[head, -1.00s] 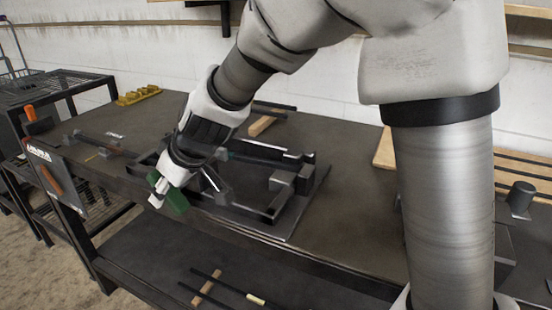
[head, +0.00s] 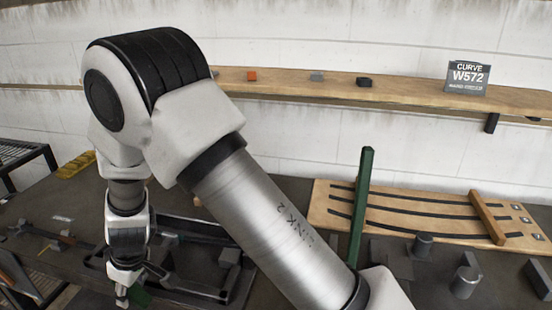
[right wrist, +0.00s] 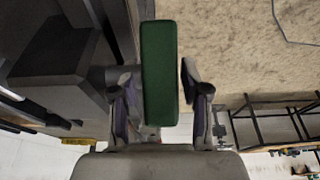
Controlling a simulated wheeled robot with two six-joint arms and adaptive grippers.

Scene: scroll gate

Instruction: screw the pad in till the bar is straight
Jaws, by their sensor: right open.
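A green pad (head: 140,297) shows beside my right gripper (head: 122,290) at the lower left of the head view, at the front edge of the workbench. In the right wrist view the green pad (right wrist: 159,75) stands lengthwise between the two fingers. The right finger is clear of it by a gap; whether the left finger touches it I cannot tell. My right gripper is open around the pad. A dark frame (head: 215,292) with a dark bar (head: 190,237) lies on the bench, partly hidden by my right arm. The bar's straightness cannot be judged. My left gripper is not in view.
A green post (head: 361,210) stands upright right of my arm. Behind it is a wooden board (head: 420,215) with curved dark strips. Dark cylinders (head: 465,282) stand at right. A wall shelf (head: 400,92) carries a sign (head: 467,77) reading CURVE W572.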

